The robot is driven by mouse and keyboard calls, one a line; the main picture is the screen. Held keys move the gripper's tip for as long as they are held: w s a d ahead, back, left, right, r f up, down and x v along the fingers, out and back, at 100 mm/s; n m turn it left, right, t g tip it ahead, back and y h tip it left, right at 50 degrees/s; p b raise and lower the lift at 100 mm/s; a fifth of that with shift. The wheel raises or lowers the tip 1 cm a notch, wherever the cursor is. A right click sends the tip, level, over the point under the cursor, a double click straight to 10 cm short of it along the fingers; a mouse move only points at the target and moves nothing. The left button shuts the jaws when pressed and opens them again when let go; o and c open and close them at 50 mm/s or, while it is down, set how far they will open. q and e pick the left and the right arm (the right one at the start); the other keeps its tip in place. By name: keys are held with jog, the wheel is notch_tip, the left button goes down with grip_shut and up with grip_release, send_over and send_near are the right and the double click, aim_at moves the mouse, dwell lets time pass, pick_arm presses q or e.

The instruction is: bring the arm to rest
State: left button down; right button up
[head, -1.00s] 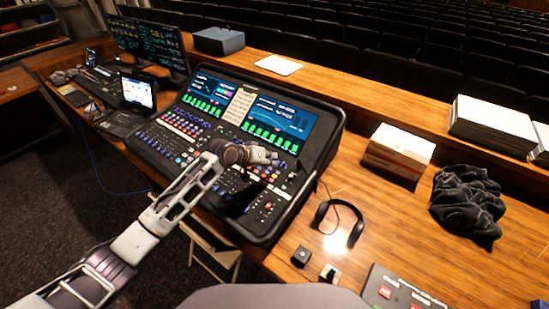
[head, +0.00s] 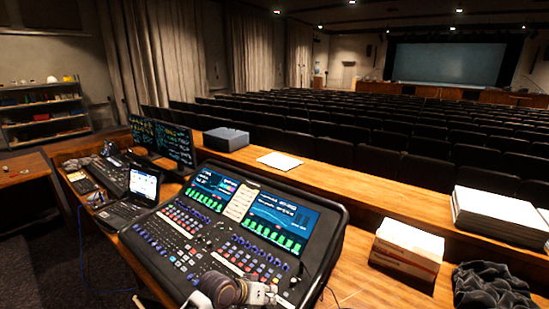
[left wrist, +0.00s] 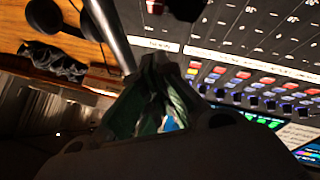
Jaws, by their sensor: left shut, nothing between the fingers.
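My left gripper (head: 262,294) is at the bottom of the head view, in front of the lower right part of the mixing console (head: 338,235). Its fingers are shut with nothing between them. In the left wrist view the closed fingers (left wrist: 165,85) show blurred and dark, with the console's keys and faders (left wrist: 255,85) beyond them. Whether the gripper touches the console cannot be told. My right gripper is not in view.
A laptop (head: 143,187) and two dark monitors (head: 160,140) stand left of the console. A white box (head: 407,248), dark cloth (head: 490,288) and paper stack (head: 500,215) lie to the right. Headphones (left wrist: 45,17) show in the left wrist view. Rows of seats are beyond.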

pick_arm(q)
jog(key=shift+y, duration=0.9)
jog(key=s+a, duration=0.2)
jog(key=s+a+f, duration=0.1)
jog(key=s, duration=0.2)
jog(key=s+a+f, duration=0.1)
jog(key=s+a, duration=0.1)
jog(key=s, duration=0.1)
jog(key=shift+s+a, duration=0.25)
jog(key=shift+a, duration=0.1)
jog(key=shift+s+a+n+g+y, duration=0.8)
jog(key=shift+s+a+y, duration=1.7)
jog(key=shift+s+a, duration=5.1)
notch_tip(320, 180, down, 35)
jog(key=s+g+b, duration=0.2)
jog(key=s+a+f+b, duration=0.1)
jog(key=s+a+f, duration=0.1)
jog(key=s+f, duration=0.9)
jog(key=s+a+f+g+b, duration=0.1)
jog(key=s+a+f, duration=0.1)
jog(key=s+f, duration=0.9)
jog(key=shift+s+f+m, duration=0.15)
jog(key=shift+s+m, duration=0.25)
